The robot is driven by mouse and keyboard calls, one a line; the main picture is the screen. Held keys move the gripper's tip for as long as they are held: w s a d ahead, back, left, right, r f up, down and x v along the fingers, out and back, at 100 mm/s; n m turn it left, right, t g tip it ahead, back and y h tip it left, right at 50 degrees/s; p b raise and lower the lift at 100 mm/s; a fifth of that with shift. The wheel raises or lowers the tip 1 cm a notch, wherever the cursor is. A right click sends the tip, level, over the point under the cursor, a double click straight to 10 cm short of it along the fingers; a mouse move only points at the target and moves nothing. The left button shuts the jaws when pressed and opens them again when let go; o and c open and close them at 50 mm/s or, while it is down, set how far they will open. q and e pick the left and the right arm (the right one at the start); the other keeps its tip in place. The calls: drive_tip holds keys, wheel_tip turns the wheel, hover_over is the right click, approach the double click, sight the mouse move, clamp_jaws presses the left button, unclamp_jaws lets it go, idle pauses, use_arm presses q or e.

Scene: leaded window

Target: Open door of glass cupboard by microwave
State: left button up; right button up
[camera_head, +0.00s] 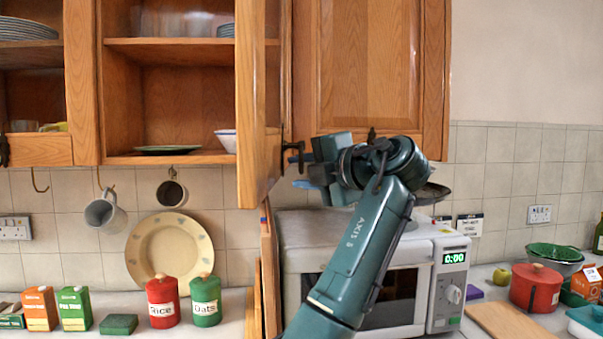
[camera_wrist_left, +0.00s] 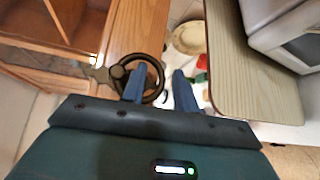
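The glass cupboard (camera_head: 168,45) is a wooden wall unit with plates and bowls on its shelves. Its door (camera_head: 252,110) stands swung out and shows nearly edge-on, leaving the shelves exposed. A dark ring handle (camera_wrist_left: 158,67) is on the door's wooden frame. My left gripper (camera_head: 302,171) is at the handle side of the door, above the microwave (camera_head: 350,258). In the left wrist view its two blue fingers (camera_wrist_left: 159,84) are apart; the left one overlaps the ring and the right one is just outside it. Contact cannot be told. My right gripper is not in view.
A closed wooden cupboard door (camera_head: 365,65) is behind my arm. Hanging mugs (camera_head: 104,212), a leaning plate (camera_head: 168,250) and red and green canisters (camera_head: 162,302) are below left. A red pot (camera_head: 535,287) and chopping board (camera_head: 505,321) are at right.

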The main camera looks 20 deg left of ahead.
use_arm(q)
drive_tip(key=b+v, duration=0.2)
drive_tip(key=v, duration=1)
drive_tip(key=shift+s+d, duration=0.2)
drive_tip(key=shift+d, duration=0.1)
